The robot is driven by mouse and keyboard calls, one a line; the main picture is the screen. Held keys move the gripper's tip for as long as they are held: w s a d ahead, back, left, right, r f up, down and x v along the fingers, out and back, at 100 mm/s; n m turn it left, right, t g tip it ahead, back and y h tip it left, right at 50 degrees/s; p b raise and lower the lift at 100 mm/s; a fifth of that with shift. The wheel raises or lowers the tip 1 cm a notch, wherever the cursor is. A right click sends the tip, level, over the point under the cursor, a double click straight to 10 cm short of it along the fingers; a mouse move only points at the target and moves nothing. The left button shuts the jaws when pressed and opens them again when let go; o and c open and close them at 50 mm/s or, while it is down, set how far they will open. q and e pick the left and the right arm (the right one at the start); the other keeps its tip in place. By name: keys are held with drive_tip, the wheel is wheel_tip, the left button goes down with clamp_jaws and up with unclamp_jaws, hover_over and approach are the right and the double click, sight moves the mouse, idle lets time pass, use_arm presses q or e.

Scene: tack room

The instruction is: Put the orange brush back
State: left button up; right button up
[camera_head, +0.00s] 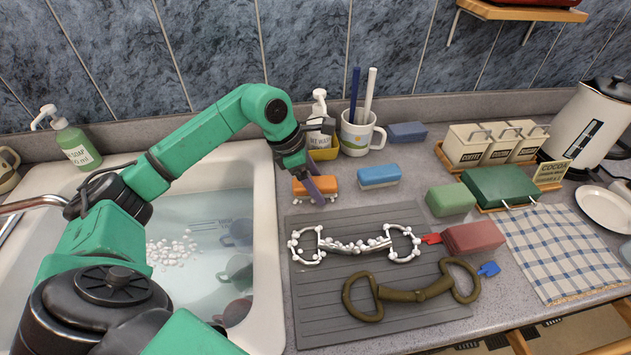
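The orange brush (327,184) is a small orange block with white along its lower edge. It is at the back left of the grey ribbed mat, right of the sink. My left gripper (313,184) reaches down over it from the left, and its purple fingers cover the middle of the block. I cannot tell whether the fingers are shut on it or only around it, nor whether it touches the counter. My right gripper is not in view.
A foam-covered bit (355,246) and a brass-coloured bit (412,293) lie on the mat (330,325). A blue-and-white block (379,176), a mug (357,134) with two sticks and a soap bottle stand nearby. The water-filled sink (262,240) is left.

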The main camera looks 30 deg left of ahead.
sight(314, 178)
use_arm(q)
drive_tip(key=shift+r+p, duration=0.4)
drive_tip(key=shift+p, duration=0.05)
drive_tip(key=b+v, duration=0.2)
drive_tip(key=v, duration=0.1)
drive_tip(key=b+v, duration=0.1)
drive_tip(key=shift+w+a+r, duration=0.2)
drive_tip(key=shift+a, duration=0.25)
drive_tip(key=v, duration=0.9)
drive_tip(key=shift+r, duration=0.3)
